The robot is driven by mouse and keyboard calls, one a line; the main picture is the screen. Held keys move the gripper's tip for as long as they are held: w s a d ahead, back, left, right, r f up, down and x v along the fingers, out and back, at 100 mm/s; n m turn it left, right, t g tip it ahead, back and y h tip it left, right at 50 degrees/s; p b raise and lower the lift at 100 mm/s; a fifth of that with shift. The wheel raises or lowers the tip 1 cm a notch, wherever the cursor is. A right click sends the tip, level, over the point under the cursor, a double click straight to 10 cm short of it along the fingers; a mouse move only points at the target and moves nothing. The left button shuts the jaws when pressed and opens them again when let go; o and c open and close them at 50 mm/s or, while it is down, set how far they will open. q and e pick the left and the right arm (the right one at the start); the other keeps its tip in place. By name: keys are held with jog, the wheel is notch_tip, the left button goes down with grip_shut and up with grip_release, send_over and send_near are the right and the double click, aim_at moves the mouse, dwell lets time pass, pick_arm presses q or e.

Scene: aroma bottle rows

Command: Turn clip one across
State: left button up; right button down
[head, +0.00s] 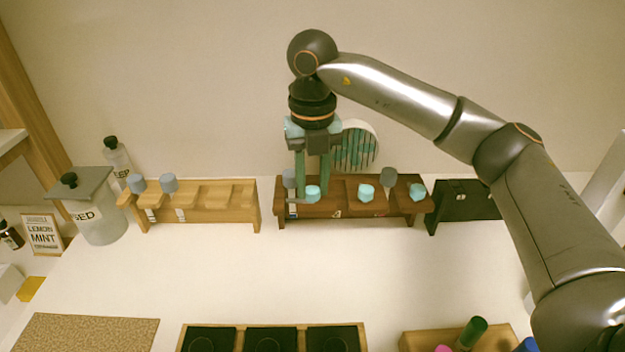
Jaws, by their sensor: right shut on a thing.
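A dark wooden rack (352,211) stands at the back of the white counter, with three cyan faceted pieces along it. The leftmost one, which I take for clip one (313,193), sits at the rack's left end. The other two are a middle cyan piece (366,192) and a right cyan piece (417,191). My right gripper (313,192) points straight down, its two teal fingers on either side of the leftmost piece, shut on it. Which way that piece is turned is hard to tell. My left gripper is not in view.
Grey-topped bottles stand close by in the dark rack, one left of my fingers (289,178) and one further right (388,178). A light wooden rack (220,207) is to the left, a black rack (470,207) to the right. The counter's middle is clear.

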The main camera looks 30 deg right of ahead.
aim_at(313, 189)
jog(key=shift+r+n, duration=0.1)
jog(key=shift+n, duration=0.3)
jog(key=c, duration=0.6)
grip_release()
notch_tip(313, 189, up, 12)
jog(key=shift+r+p, duration=0.2)
jog(key=shift+p, duration=0.8)
jog(key=shift+s, duration=0.1)
